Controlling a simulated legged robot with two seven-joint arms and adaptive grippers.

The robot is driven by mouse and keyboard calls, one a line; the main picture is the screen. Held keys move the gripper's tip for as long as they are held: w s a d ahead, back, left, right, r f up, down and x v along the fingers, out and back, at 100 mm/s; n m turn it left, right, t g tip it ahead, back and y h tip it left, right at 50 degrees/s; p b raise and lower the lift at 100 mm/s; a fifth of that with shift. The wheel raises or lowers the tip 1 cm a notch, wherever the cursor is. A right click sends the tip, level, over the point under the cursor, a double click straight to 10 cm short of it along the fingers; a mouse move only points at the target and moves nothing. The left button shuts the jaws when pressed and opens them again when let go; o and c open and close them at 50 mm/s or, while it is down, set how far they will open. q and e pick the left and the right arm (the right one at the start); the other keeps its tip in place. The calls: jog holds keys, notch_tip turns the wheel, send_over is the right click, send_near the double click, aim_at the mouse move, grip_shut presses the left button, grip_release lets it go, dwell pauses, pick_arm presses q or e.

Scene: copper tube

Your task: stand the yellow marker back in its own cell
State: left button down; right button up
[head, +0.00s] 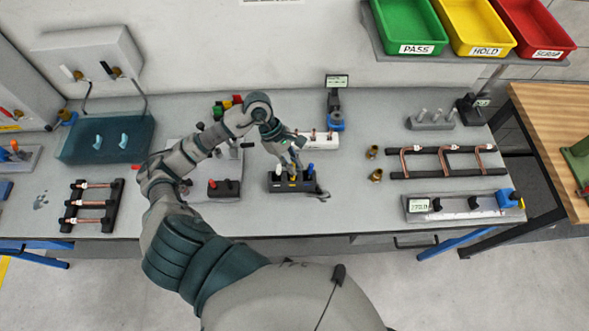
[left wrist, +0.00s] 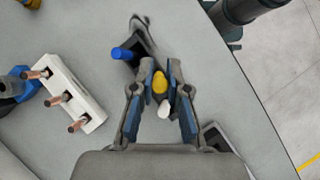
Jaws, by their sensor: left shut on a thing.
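The yellow marker (head: 292,177) is at the middle of a small black holder (head: 275,187), between a white marker (head: 278,170) and a blue marker (head: 310,169) that stand in it. My left gripper (head: 292,164) comes down from above and is shut on the yellow marker. In the left wrist view, the yellow marker (left wrist: 160,82) shows between the fingers of the left gripper (left wrist: 159,74), with the white marker (left wrist: 164,108) close by and the blue marker (left wrist: 122,53) farther off. The fingers hide part of the holder. I cannot tell whether the yellow marker's lower end is fully seated. My right gripper is out of view.
A white block with copper stubs (head: 322,141) stands just behind the holder. A dark box with a red top part (head: 224,188) lies to its left. Brass fittings (head: 376,175) and a copper tube rack (head: 440,173) are to the right. The bench front is fairly clear.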

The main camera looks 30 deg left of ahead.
pick_arm(q)
jog(key=shift+w+f, duration=0.25)
jog(key=shift+f, duration=0.65)
jog(key=shift+w+a+f, duration=0.1)
jog(key=shift+w+f, duration=0.05)
jog(key=shift+f, duration=0.55)
jog(key=shift+a+f+p, duration=0.2)
jog(key=shift+a+f, duration=0.1)
jog(key=shift+f, duration=0.2)
jog(key=shift+a+f+p, duration=0.15)
jog(key=shift+a+f, duration=0.1)
jog(key=shift+f, duration=0.25)
jog(key=c, duration=1.6)
grip_release()
jog(key=o, duration=0.4)
jog(key=shift+o, duration=0.2)
jog(key=shift+d, duration=0.45)
jog(key=shift+r, duration=0.15)
jog(key=b+v, duration=0.2)
jog(key=v, duration=1)
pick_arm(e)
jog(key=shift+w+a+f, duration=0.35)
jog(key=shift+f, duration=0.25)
